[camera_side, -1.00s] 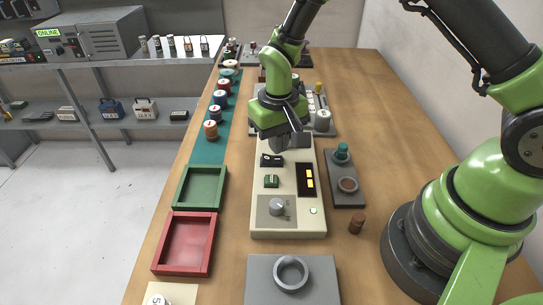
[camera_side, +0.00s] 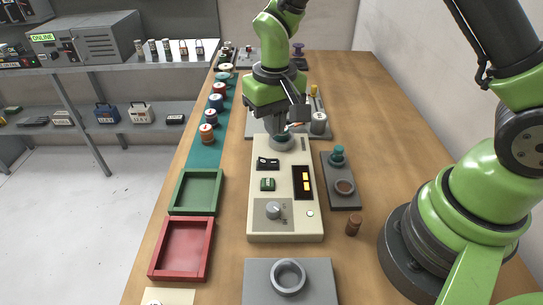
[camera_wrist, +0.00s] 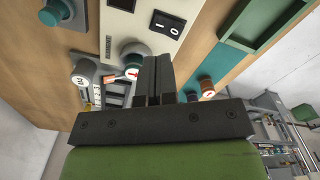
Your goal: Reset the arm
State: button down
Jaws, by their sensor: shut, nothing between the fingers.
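My gripper (camera_side: 276,126) hangs over the far end of the cream control panel (camera_side: 262,222) in the side view. In the wrist view, its two dark fingers (camera_wrist: 160,80) are pressed together with nothing between them. A round grey part (camera_side: 282,141) sits at the panel's far end, just below the fingertips; whether they touch it I cannot tell. The panel also carries a black rocker switch (camera_side: 267,163), a small green switch (camera_side: 267,184), a grey knob (camera_side: 273,209) and a dark display with yellow segments (camera_side: 303,182).
Green (camera_side: 196,191) and red (camera_side: 182,248) trays lie left of the panel. Several labelled spools (camera_side: 207,132) line the teal strip. A grey plate with a ring (camera_side: 288,277) is in front. A dark block with a teal knob (camera_side: 338,155) stands right.

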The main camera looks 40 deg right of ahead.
jog(key=s+d+r+m+t+y, duration=0.1)
jog(key=s+r+t, duration=0.1)
jog(key=s+r, duration=0.5)
jog(key=s+d+r+t, duration=0.1)
jog(key=s+r+t, duration=0.2)
jog(key=r, duration=0.8)
jog(key=s+r+t+y, duration=0.1)
jog(key=s+t, duration=0.1)
jog(key=s, duration=0.6)
jog(key=shift+r, duration=0.35)
